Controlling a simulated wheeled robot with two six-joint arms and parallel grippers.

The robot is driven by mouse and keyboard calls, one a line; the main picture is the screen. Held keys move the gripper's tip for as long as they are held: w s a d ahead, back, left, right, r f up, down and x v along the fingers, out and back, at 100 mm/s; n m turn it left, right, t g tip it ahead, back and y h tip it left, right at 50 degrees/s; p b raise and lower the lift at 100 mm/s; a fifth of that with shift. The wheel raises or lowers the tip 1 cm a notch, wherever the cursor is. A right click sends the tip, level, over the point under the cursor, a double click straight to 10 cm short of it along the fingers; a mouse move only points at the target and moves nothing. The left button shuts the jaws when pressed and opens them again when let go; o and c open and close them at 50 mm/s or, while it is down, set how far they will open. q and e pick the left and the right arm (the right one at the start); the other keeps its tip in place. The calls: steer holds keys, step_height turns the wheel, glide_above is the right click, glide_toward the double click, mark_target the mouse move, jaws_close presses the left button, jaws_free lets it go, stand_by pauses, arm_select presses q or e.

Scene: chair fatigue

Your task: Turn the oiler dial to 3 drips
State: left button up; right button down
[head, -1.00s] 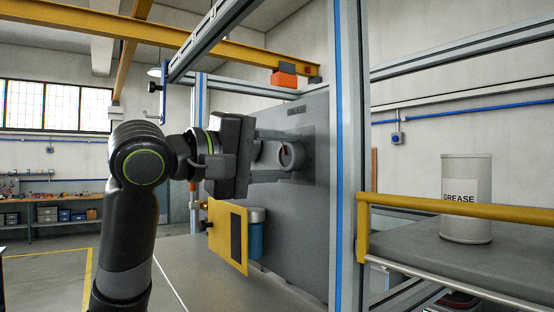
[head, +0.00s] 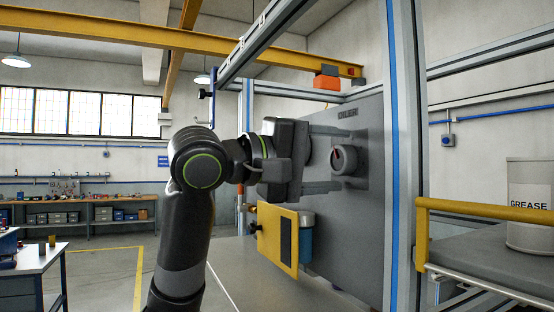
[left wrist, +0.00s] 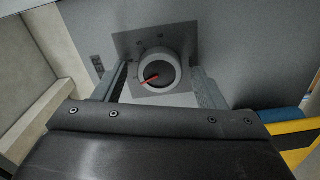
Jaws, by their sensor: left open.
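The oiler dial (head: 346,160) is a round grey knob with a red pointer, on a dark plate on the grey machine panel under a label reading OILER. In the left wrist view the dial (left wrist: 158,72) shows its pointer toward the lower left; the scale marks are too small to read. My left gripper (head: 335,158) is open in front of the panel, fingers reaching toward the dial. In the wrist view its fingertips (left wrist: 160,88) lie on either side below the dial, apart from each other. I cannot tell whether they touch it. My right gripper is out of view.
A yellow bracket (head: 270,237) with a blue cylinder (head: 306,245) sits on the panel below my gripper. An aluminium post (head: 404,150) stands right of the dial. A grease can (head: 530,210) stands on a shelf with a yellow rail (head: 480,211) at right.

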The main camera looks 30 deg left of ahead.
arm_select(q)
steer(key=shift+s+a+f+b, duration=0.1)
steer(key=shift+s+a+b, duration=0.25)
steer(key=shift+b, duration=0.05)
steer(key=b+v, duration=0.7)
steer(key=v, duration=0.9)
steer(key=shift+s+a+b, duration=0.15)
steer(key=shift+s+b, duration=0.05)
steer(key=shift+b, duration=0.1)
